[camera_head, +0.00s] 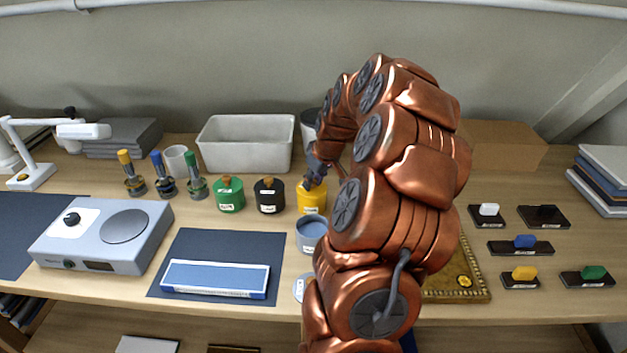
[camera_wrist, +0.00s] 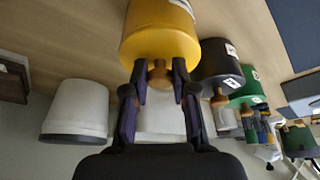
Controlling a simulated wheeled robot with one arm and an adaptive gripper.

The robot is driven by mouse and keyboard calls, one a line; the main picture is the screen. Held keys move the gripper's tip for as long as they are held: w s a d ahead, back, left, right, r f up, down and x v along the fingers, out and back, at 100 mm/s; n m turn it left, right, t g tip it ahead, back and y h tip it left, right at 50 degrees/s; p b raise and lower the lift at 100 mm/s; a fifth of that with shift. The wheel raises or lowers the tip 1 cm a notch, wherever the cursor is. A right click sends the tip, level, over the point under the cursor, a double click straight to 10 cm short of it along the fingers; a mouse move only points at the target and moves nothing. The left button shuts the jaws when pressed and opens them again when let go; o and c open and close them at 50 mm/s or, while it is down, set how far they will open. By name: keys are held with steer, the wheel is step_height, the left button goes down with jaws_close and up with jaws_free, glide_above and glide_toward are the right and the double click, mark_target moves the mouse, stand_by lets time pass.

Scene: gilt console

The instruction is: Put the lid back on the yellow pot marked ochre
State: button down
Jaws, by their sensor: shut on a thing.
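The yellow pot (camera_head: 312,201) stands on the wooden top, at the right end of a row of pots. My gripper (camera_head: 314,180) is directly over it, pointing down. In the wrist view the pot (camera_wrist: 162,28) fills the top middle, with part of a white label at its edge. The brown knob (camera_wrist: 159,75) of its lid sits between my two fingers (camera_wrist: 160,68), which are shut on it. The lid looks seated on the pot or very close to it; I cannot make out a gap. My arm and fingers hide part of the pot's top in the head view.
A black pot (camera_head: 269,196) and a green pot (camera_head: 230,195) stand close to the left. An open blue-grey pot (camera_head: 310,233) stands just in front. A white bin (camera_head: 246,142) is behind. A gilt-edged panel (camera_head: 470,292) lies right of my arm.

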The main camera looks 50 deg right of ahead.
steer(key=shift+b, duration=0.4)
stand_by(0.5)
steer(key=c, duration=0.9)
jaws_free()
steer(key=shift+o, duration=0.3)
steer(key=o, duration=0.5)
steer(key=shift+c, duration=0.2)
steer(key=shift+r, duration=0.1)
steer(key=shift+r, duration=3.35)
jaws_close()
